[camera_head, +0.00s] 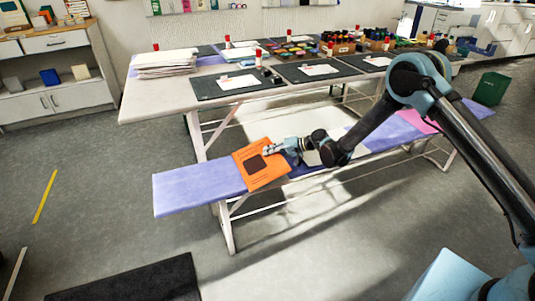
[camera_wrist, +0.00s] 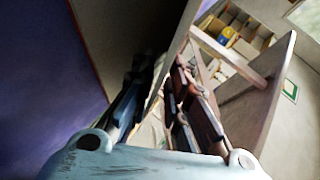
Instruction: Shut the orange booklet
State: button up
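The orange booklet (camera_head: 258,176) lies on the purple bench in the head view, turned at a slant. A single orange face with a dark square and small dark marks shows upward, and no inner pages are visible. My gripper (camera_head: 268,150) is low over the booklet's upper right part, its fingertips at or just above the orange face; I cannot tell if they touch. In the wrist view my gripper's two fingers (camera_wrist: 158,100) stand apart with a gap between them and nothing clearly held. I cannot make out the booklet in the wrist view.
The purple bench (camera_head: 185,190) runs below a grey table (camera_head: 150,105) with black mats, papers and several small pots. A pink sheet (camera_head: 417,121) lies farther right on the bench. A green box (camera_head: 491,88) stands at right. Floor in front is mostly clear, with a black mat (camera_head: 130,283).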

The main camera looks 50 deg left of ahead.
jog(key=v, duration=1)
jog(key=shift+w, duration=0.2)
jog(key=w+f+v, duration=0.1)
jog(key=f+v, duration=0.1)
jog(key=v, duration=1.7)
jog(key=shift+d, duration=0.5)
dwell(1.2)
jog(key=shift+w, duration=0.1)
dwell(0.4)
